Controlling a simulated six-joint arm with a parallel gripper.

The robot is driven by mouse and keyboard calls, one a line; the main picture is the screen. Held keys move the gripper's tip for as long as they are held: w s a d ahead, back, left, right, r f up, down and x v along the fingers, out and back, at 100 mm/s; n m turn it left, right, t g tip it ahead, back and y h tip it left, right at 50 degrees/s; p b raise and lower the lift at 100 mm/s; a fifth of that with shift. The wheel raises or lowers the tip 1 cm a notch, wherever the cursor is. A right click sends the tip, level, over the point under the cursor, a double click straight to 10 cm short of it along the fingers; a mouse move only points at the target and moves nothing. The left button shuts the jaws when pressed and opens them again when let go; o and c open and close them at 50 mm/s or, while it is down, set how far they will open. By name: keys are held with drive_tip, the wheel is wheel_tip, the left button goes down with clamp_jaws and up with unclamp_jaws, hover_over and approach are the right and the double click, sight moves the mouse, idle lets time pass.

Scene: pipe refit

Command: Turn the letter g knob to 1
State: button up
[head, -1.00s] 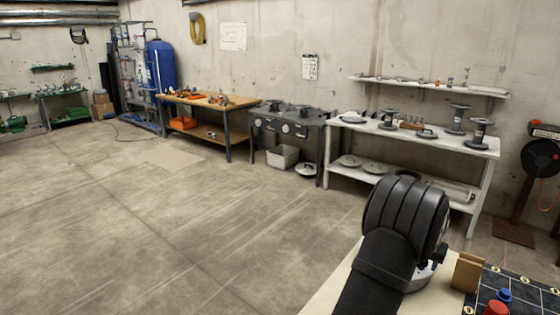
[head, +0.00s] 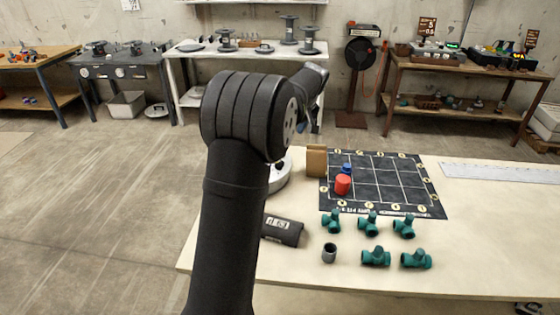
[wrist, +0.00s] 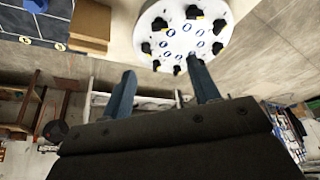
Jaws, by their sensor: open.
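A round white panel (wrist: 180,32) with several black knobs around blue labels shows at the top of the wrist view. The letters and numbers are too small to read, so I cannot tell which knob is g or where it points. My gripper (wrist: 163,90) is open and empty, its two blue-grey fingers apart in front of the panel's near edge, not visibly on a knob. In the head view the panel (head: 281,177) is mostly hidden behind my arm, and its knobs and my fingers cannot be made out.
A brown block (head: 316,160) stands next to the panel, beside a black grid mat (head: 385,178) with a red cylinder (head: 342,184) and a blue piece. The right tabletop is mostly clear.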

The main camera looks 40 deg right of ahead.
drive_tip(key=x, duration=1.7)
drive_tip(key=shift+f, duration=0.2)
drive_tip(key=c, duration=0.9)
drive_tip(key=shift+c, duration=0.2)
